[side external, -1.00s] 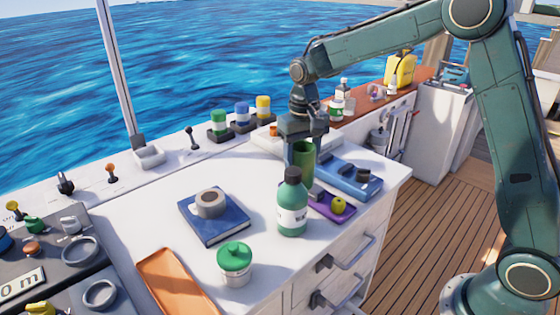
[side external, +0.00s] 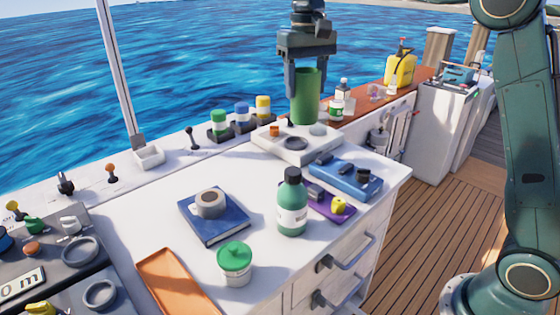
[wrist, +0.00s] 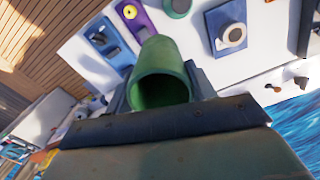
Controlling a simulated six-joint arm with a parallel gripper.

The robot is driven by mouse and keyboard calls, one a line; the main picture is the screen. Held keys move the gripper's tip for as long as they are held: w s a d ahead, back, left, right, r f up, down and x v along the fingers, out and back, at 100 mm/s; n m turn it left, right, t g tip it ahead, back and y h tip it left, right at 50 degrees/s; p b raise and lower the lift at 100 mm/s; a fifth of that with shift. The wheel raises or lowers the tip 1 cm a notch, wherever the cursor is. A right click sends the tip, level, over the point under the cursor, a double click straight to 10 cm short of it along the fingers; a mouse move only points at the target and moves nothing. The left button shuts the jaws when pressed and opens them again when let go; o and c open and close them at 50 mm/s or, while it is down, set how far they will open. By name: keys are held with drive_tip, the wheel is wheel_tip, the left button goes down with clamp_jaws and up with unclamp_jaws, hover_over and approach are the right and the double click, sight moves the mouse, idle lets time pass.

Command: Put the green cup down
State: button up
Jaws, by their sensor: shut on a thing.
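The green cup (side external: 306,97) is upright between the fingers of my gripper (side external: 305,88) in the side view. My gripper is shut on it and holds it in the air, above the white tray (side external: 272,147) at the back of the counter. In the wrist view the green cup (wrist: 160,78) shows its open mouth toward the camera, between the dark fingers of my gripper (wrist: 160,90). The cup's far end is hidden in the wrist view.
The counter's left middle is clear.

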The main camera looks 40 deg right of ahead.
drive_tip(key=w+a+n, duration=0.3)
drive_tip(key=a+n, duration=0.3)
drive_tip(key=a, duration=0.3)
drive_tip(key=shift+w+f, duration=0.15)
drive_tip(key=shift+f, duration=2.1)
drive_tip(key=shift+f, duration=0.15)
wheel_tip(320, 180, down, 20)
drive_tip(key=shift+r, duration=0.1)
drive_tip(key=o, duration=1.1)
